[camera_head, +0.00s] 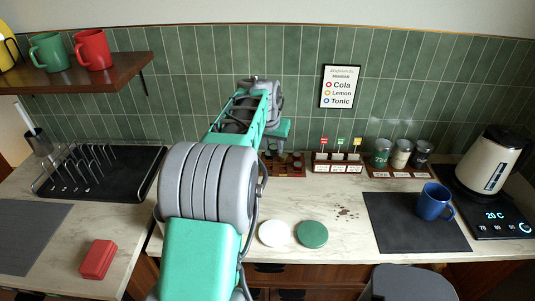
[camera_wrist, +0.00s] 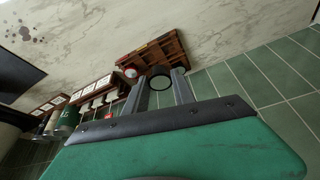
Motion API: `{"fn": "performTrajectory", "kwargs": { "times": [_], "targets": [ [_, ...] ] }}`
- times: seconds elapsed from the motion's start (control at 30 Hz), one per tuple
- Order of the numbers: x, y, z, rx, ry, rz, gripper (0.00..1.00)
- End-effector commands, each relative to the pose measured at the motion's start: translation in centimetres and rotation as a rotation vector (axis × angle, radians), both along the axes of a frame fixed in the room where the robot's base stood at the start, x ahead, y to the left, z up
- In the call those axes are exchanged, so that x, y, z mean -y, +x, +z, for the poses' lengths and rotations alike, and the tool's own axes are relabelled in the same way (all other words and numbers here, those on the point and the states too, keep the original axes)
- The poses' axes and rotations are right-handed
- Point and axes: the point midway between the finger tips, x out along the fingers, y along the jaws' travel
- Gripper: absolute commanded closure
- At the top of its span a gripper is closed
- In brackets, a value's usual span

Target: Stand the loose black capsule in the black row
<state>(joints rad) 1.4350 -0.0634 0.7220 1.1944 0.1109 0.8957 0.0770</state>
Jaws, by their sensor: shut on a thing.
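My gripper (camera_wrist: 161,76) is shut on the black capsule (camera_wrist: 160,83), which shows between the two fingers in the wrist view as a dark round end with a pale rim. A brown wooden capsule rack (camera_wrist: 166,46) lies just beyond the fingertips. I cannot tell whether the capsule touches the rack, nor which row is the black one.
A tea-bag stand with small flags (camera_head: 338,163) and a rack of canisters (camera_head: 400,171) stand to the right. A blue mug (camera_head: 434,202) sits on a dark mat. The kettle (camera_head: 492,160) is far right. White (camera_head: 274,233) and green (camera_head: 313,234) discs lie in front.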

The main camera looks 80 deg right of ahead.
Motion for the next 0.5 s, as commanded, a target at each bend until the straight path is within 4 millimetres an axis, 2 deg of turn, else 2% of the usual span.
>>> {"fn": "performTrajectory", "kwargs": {
  "times": [0.1,0.2,0.37,0.5],
  "targets": [
    [1.4,1.2,-2.5,-0.001,0.008,0.001,1.0],
    [2.3,1.9,-3.8,0.0,0.005,0.001,1.0],
    [3.1,2.5,-5.2,-0.001,0.006,0.002,1.0],
    [3.1,2.4,-7.3,-0.001,0.006,0.0,1.0]
  ]
}}
